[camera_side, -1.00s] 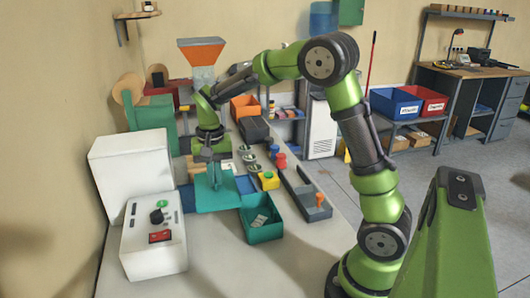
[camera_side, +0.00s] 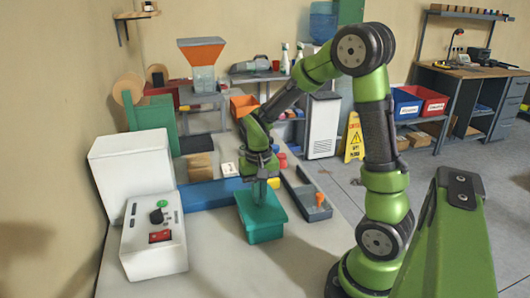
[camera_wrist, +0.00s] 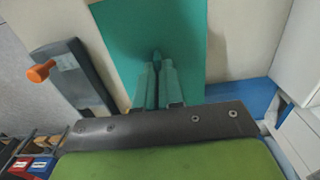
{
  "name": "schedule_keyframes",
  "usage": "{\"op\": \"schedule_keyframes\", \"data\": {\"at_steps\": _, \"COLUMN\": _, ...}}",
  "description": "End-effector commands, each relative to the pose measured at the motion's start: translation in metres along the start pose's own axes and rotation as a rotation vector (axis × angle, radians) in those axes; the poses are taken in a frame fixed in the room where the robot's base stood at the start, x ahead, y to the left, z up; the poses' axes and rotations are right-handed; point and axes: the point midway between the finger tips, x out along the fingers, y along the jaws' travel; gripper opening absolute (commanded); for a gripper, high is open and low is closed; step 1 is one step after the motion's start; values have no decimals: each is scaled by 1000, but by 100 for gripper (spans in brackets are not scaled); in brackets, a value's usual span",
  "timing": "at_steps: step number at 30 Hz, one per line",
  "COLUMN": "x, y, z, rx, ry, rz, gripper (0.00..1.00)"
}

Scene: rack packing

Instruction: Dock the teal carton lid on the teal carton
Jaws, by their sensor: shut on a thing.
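The teal carton (camera_side: 265,234) stands on the table, and the teal carton lid (camera_side: 247,210) lies flat across its top in the side view, covering its opening. The lid looks lined up with the carton, but I cannot tell whether it is fully seated or just above the rim. My gripper (camera_side: 260,196) points down at the lid's middle and is shut on its grip. In the wrist view the lid (camera_wrist: 185,35) spreads under my gripper (camera_wrist: 157,78) as a flat teal sheet. The inside of the carton is hidden.
A control box (camera_side: 150,245) and a white cabinet (camera_side: 130,165) stand to the left. The table in front is clear.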

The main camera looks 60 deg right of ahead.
Motion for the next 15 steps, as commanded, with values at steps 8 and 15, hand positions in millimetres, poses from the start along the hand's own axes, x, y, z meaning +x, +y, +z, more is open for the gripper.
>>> {"op": "schedule_keyframes", "data": {"at_steps": 8, "x": 3, "y": 0, "z": 0, "rx": 2, "ry": 1, "rz": -1, "gripper": 0}}
{"op": "schedule_keyframes", "data": {"at_steps": 15, "x": 9, "y": 0, "z": 0, "rx": 1, "ry": 0, "rz": 0, "gripper": 0}}
